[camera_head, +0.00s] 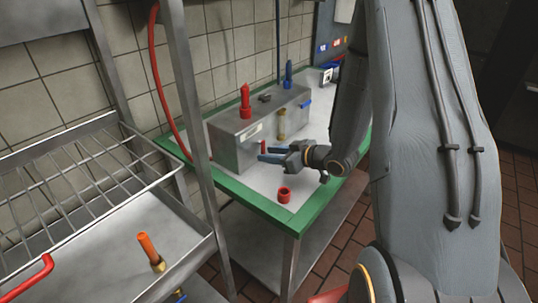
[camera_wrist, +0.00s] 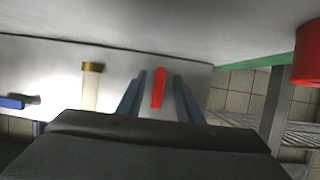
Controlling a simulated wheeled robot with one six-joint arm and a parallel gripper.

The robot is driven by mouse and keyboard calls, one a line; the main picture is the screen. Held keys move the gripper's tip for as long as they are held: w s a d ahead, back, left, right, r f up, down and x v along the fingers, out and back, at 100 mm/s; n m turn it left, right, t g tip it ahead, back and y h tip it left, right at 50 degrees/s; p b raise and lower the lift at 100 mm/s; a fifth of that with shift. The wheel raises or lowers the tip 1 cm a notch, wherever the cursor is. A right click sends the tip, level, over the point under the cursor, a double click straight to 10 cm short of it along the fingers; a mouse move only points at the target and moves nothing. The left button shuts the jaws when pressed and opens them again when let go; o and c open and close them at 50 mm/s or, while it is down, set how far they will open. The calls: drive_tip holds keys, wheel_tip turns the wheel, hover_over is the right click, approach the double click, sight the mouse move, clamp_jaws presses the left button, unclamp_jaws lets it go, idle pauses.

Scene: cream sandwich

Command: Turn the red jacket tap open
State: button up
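The red tap handle (camera_head: 263,147) is a small upright red bar at the front of a grey metal box (camera_head: 232,152). In the wrist view the red handle (camera_wrist: 159,88) stands between my two fingers, with a gap on each side. My gripper (camera_head: 268,153) is open, with its blue-grey fingers pointing at the box face. The wrist view shows the gripper (camera_wrist: 159,92) with its fingers apart around the handle. I cannot tell how deep the handle lies between the fingertips. In the head view the fingers partly hide the handle's lower part.
A brass spout (camera_head: 281,124) and a blue lever (camera_head: 305,104) are on the box to the right. A red cup (camera_head: 285,194) stands on the green-edged table (camera_head: 253,202) in front. A metal post (camera_head: 187,90) and wire rack (camera_head: 85,180) stand at left.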

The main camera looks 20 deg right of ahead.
drive_tip(key=b+v, duration=0.1)
drive_tip(key=v, duration=0.6)
drive_tip(key=shift+s, duration=0.1)
